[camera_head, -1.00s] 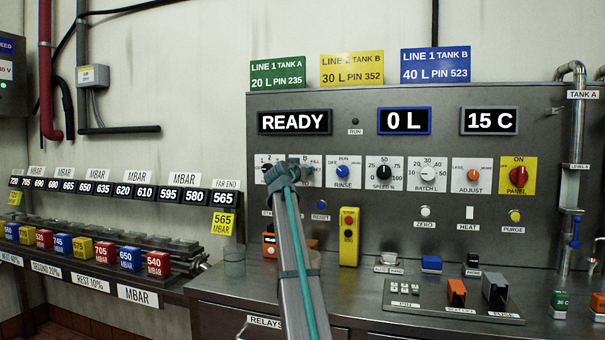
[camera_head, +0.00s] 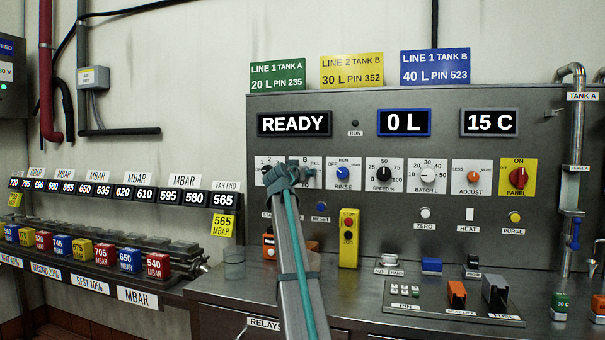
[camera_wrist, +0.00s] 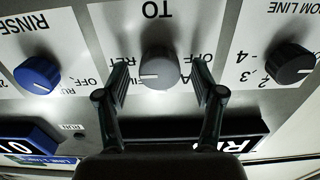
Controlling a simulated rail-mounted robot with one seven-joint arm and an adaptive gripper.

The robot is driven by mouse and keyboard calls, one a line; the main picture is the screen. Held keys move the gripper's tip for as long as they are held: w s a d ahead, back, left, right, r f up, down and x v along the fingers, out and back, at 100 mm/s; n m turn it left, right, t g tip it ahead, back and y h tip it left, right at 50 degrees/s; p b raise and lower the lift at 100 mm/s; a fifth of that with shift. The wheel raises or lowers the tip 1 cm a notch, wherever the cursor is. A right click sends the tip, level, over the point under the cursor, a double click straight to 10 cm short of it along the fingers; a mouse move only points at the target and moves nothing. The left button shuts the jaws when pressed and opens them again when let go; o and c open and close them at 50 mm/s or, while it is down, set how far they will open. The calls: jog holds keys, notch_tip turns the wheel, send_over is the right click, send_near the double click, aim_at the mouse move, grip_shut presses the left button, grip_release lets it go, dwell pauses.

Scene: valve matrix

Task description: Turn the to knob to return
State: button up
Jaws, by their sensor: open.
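The TO knob (camera_wrist: 158,68) is grey and round with a white pointer mark. In the wrist view, which is upside down, it sits at top centre on a white plate, its mark pointing to picture left. RET and FILL are lettered on that side, A and OFF on the other. My gripper (camera_wrist: 160,76) is open, with one finger on each side of the knob and visible gaps between. Whether the fingers overlap the knob in depth I cannot tell. In the head view my gripper (camera_head: 289,174) and arm cover the TO knob.
The blue RINSE knob (camera_wrist: 37,74) and the black LINE knob (camera_wrist: 290,62) flank the TO knob in the wrist view. The READY display (camera_head: 294,123) is above.

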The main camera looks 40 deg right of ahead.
jog(key=v, duration=1.1)
jog(key=shift+a, duration=0.15)
jog(key=shift+s, duration=0.1)
